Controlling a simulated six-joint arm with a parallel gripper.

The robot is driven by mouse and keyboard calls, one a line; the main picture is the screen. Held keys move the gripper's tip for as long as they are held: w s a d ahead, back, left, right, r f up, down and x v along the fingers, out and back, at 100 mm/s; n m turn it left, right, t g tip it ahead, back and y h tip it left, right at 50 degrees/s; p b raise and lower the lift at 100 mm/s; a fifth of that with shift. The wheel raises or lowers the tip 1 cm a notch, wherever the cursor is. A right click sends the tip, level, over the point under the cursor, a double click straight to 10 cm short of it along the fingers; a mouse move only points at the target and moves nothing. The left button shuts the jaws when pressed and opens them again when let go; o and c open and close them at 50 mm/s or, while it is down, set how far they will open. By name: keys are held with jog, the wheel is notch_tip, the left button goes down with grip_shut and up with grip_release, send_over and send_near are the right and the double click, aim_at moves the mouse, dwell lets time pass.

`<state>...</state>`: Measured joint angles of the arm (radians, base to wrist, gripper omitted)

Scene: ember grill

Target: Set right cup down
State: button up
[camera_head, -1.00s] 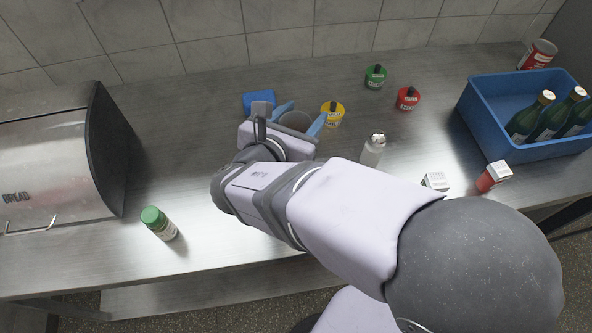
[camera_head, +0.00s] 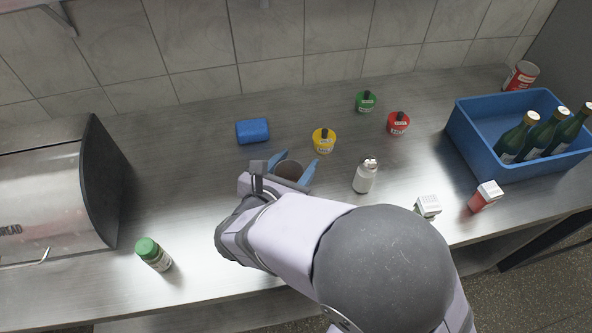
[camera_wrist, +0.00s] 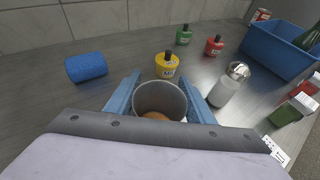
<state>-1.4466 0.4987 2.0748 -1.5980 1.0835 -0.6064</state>
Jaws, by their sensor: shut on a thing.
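A grey metal cup (camera_wrist: 160,98) with something brown inside sits between the blue fingers of my gripper (camera_wrist: 163,97) in the wrist view. The fingers press on its two sides, and it looks upright. In the head view the cup (camera_head: 288,171) shows just beyond my wrist, with my gripper (camera_head: 291,172) around it over the front part of the steel counter. The cup's base is hidden, so I cannot tell whether it touches the counter.
A yellow pot (camera_head: 324,141) and blue sponge (camera_head: 253,131) lie behind the cup. A white-bodied shaker (camera_head: 365,176) stands to its right. Green (camera_head: 366,102) and red (camera_head: 398,123) pots are farther back. A blue crate (camera_head: 478,143) holds bottles. Bare counter lies left of the cup.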

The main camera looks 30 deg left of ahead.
aim_at(294, 175)
jog(key=shift+f, duration=1.7)
jog(key=shift+f, duration=0.2)
jog(key=o, duration=1.1)
jog(key=shift+r, duration=0.1)
jog(key=shift+r, duration=0.1)
jog(key=b+v, duration=0.1)
jog(key=v, duration=1.1)
